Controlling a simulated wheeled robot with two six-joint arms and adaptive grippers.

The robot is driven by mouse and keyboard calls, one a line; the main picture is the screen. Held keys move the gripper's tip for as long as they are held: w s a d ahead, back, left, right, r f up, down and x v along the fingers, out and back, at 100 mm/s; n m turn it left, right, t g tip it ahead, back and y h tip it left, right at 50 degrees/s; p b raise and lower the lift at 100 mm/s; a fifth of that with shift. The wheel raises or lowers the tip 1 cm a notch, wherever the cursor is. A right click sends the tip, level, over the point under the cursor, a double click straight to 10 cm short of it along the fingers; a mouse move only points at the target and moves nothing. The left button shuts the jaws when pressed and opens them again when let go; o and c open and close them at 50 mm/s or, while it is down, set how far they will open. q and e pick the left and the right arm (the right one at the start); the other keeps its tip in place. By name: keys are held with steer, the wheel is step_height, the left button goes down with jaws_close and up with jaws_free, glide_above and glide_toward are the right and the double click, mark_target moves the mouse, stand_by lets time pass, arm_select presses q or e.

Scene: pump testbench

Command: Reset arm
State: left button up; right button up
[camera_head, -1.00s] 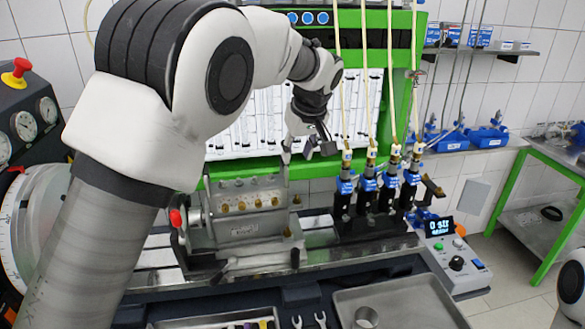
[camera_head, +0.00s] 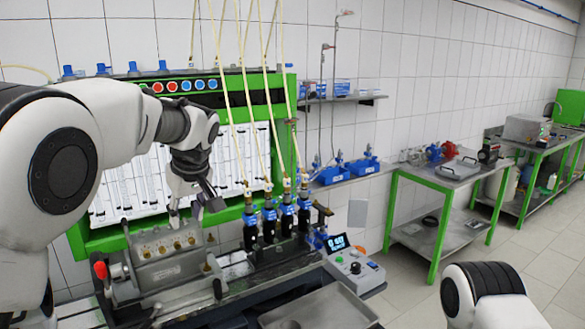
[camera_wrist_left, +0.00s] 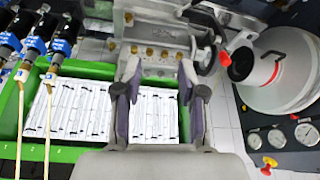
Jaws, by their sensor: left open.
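My left gripper (camera_head: 195,212) hangs above the grey pump (camera_head: 165,262) on the testbench, in front of the white gauge panel (camera_head: 125,190) with its green frame. In the left wrist view its two fingers (camera_wrist_left: 157,85) are spread apart with nothing between them. That view also shows the pump's grey body with brass fittings (camera_wrist_left: 165,52) beyond the fingertips. My left arm comes in from the left in the head view. Part of my right arm shows at the bottom right, but its gripper is out of view.
Several black and blue injectors (camera_head: 270,222) with hanging cream hoses stand right of the gripper. A control box (camera_head: 352,268) and a metal tray (camera_head: 318,308) are nearby. A green-legged table (camera_head: 450,178) stands further right. A red knob (camera_head: 101,270) sticks up at the pump's left.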

arm_select(q)
step_height(320, 180, down, 14)
steer(key=w+m, duration=0.2)
steer(key=s+a+f+m+g+h, duration=0.1)
steer(key=s+f+m, duration=0.1)
steer(key=s+f, duration=0.75)
steer(key=s+a+f+m+g+h, duration=0.15)
steer(key=s+f, duration=0.25)
steer(key=f, duration=1)
steer(key=s+f+m, duration=0.1)
steer(key=s+f, duration=0.2)
steer(key=s, duration=0.6)
steer(key=s+a+f+m, duration=0.1)
steer(key=s+f, duration=0.3)
steer(key=s, duration=0.6)
steer(key=s+f+m, duration=0.1)
steer(key=s+f, duration=0.2)
steer(key=s, duration=0.6)
step_height(320, 180, down, 10)
steer(key=b, duration=1)
steer(key=shift+w+f+g, duration=0.2)
steer(key=shift+w+g, duration=0.1)
steer(key=shift+g, duration=0.05)
arm_select(e)
step_height(320, 180, down, 10)
steer(key=w, duration=0.1)
